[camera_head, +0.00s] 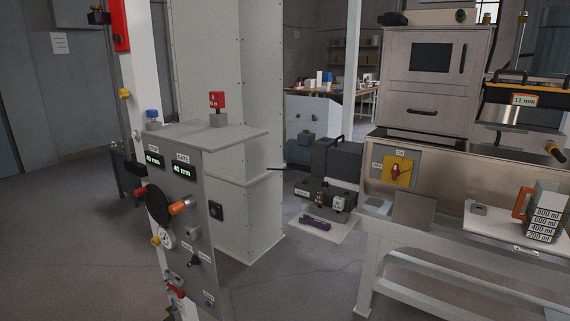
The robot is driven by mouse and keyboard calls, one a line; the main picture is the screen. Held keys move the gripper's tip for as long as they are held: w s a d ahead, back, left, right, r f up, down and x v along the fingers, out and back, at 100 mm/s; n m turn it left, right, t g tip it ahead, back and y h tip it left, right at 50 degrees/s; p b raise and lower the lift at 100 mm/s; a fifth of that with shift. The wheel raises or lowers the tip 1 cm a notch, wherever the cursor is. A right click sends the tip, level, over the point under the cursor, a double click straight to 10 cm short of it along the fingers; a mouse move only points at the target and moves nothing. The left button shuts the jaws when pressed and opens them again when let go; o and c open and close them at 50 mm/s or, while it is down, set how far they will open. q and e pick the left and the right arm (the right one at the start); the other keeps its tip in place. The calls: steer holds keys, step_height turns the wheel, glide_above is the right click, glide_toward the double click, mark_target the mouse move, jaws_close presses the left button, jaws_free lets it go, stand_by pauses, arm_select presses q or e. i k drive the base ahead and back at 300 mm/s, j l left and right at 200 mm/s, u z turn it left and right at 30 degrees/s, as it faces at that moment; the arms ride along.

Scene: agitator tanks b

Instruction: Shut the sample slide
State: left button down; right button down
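No part that I can surely name as the sample slide shows. At the right edge a yellow-and-black unit (525,93) carries a display reading 11 mm (524,101), with a bright metal plate (515,114) under it and a black-and-yellow knob (554,152) at its lower right. I cannot tell whether this is the slide. On the left, a grey control cabinet (190,185) has two displays (168,164) reading 40 mm, a black handwheel (158,204) with an orange grip, and several small knobs. Neither of my grippers is in view.
A steel bench (385,224) at the right holds a measuring jug (545,212) with an orange handle and a yellow rotary switch (397,170). Dark machinery (335,165) stands on the floor between bench and cabinet. Open floor (300,285) lies in front.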

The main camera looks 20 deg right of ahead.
mark_target(498, 137)
steer(key=i+z, duration=1.8)
steer(key=z, duration=0.2)
